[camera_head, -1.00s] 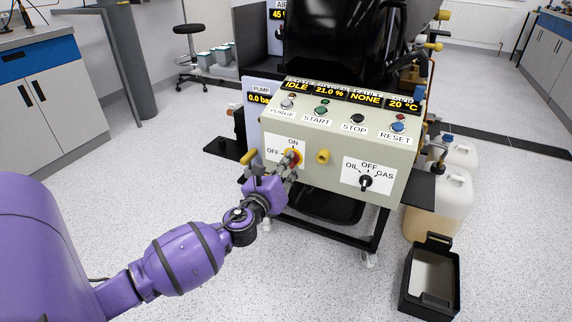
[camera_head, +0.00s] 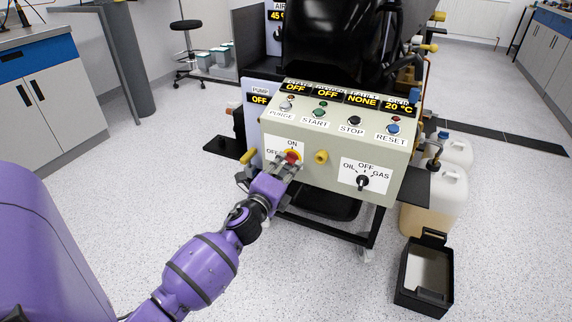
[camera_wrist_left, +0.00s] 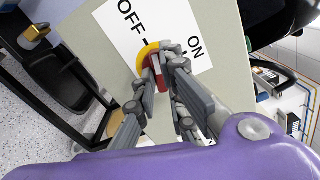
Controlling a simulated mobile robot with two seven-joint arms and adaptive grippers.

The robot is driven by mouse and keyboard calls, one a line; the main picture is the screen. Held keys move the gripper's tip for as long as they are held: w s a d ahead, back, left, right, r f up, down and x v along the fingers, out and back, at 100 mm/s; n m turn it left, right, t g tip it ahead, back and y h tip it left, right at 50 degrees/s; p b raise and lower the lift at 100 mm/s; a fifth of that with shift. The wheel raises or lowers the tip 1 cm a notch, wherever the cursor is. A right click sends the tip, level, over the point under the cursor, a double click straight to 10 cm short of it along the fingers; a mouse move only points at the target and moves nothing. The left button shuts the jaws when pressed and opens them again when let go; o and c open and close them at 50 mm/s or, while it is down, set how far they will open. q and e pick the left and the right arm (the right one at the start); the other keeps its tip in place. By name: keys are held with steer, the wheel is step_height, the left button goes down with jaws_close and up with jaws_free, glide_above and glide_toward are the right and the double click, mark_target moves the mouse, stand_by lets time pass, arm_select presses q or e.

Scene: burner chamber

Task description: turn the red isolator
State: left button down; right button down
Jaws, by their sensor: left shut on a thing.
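The red isolator (camera_head: 292,155) is a red handle on a yellow round base, on a white ON/OFF plate at the left of the control box's front. It also shows in the left wrist view (camera_wrist_left: 159,73), where its upper end lies near the OFF mark. My left gripper (camera_head: 286,164) is shut on the red handle. In the left wrist view the left fingers (camera_wrist_left: 163,68) lie on both sides of it and partly hide it. The displays (camera_head: 327,92) read OFF, OFF, NONE and 20 °C, and the pump display (camera_head: 260,100) reads OFF. My right gripper is not in view.
A yellow knob (camera_head: 321,157) and the black OIL/OFF/GAS selector (camera_head: 362,182) sit to the isolator's right. Coloured push buttons (camera_head: 354,121) line the box top. A black open bin (camera_head: 403,284) and pale canisters (camera_head: 446,190) stand at the right.

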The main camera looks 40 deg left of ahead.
arm_select(q)
steer(key=shift+n+p, duration=0.5)
steer(key=shift+n, duration=1.1)
steer(key=c, duration=1.8)
jaws_free()
steer(key=v, duration=1.2)
steer(key=shift+a+n, duration=0.1)
steer(key=shift+n, duration=0.2)
